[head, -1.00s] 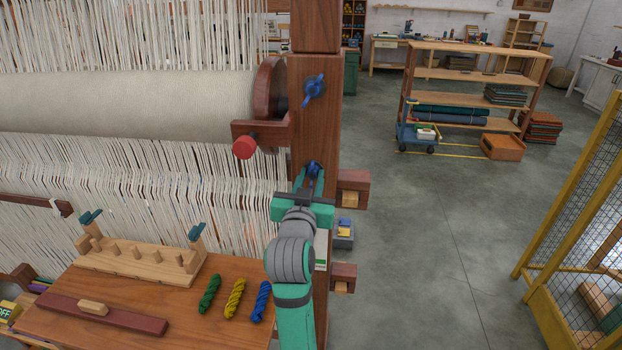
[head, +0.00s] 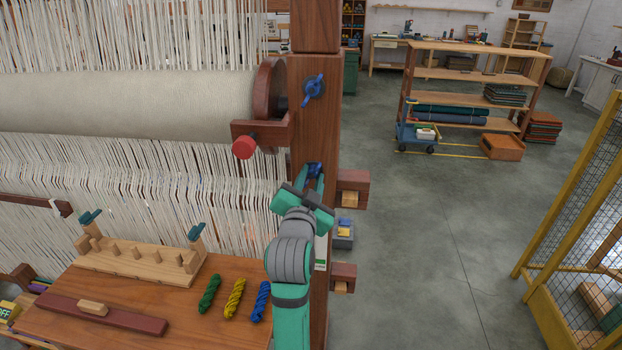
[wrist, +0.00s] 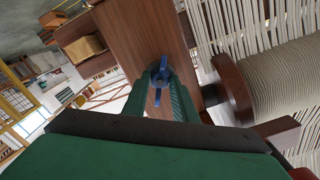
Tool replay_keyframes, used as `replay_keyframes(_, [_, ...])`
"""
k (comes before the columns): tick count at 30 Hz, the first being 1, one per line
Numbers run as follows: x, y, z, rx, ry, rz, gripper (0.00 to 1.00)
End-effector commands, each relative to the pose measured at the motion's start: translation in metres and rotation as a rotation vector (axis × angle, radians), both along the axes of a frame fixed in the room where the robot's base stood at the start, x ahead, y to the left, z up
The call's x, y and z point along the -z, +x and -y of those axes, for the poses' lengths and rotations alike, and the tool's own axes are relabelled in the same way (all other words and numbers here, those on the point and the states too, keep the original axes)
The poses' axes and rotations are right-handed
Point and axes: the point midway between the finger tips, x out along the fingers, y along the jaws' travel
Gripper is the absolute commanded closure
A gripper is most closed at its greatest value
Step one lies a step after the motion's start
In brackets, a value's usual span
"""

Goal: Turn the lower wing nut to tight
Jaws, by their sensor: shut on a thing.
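The lower wing nut (head: 314,170) is blue and sits on the front of the loom's wooden post (head: 313,130). My gripper (head: 315,180) reaches up to it and is shut on it, with a finger on either side. In the wrist view the lower wing nut (wrist: 161,76) shows between the fingertips of my gripper (wrist: 160,88), its wings lying roughly along the picture's vertical. The fingers hide part of it in the head view. The upper wing nut (head: 314,88), also blue, is higher on the same post, clear of my gripper.
A red knob (head: 243,147) on a bracket juts out left of the post. Wooden blocks (head: 352,188) stick out at its right. A table (head: 190,315) with green, yellow and blue skeins stands at lower left. The floor (head: 430,230) to the right is open.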

Motion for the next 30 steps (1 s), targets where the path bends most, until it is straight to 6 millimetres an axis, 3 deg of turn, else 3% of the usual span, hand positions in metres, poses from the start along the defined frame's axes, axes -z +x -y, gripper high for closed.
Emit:
replay_keyframes(8, [0.0,0.0,0.0,0.0,0.001,0.0,0.97])
replay_keyframes(9, [0.0,0.0,0.0,0.0,0.0,0.0,0.7])
replay_keyframes(11, [0.0,0.0,0.0,0.0,0.0,0.0,0.56])
replay_keyframes(23, [0.0,-0.006,-0.001,0.0,-0.001,0.001,0.56])
replay_keyframes(30, [0.0,-0.044,-0.003,-0.001,-0.001,0.0,0.56])
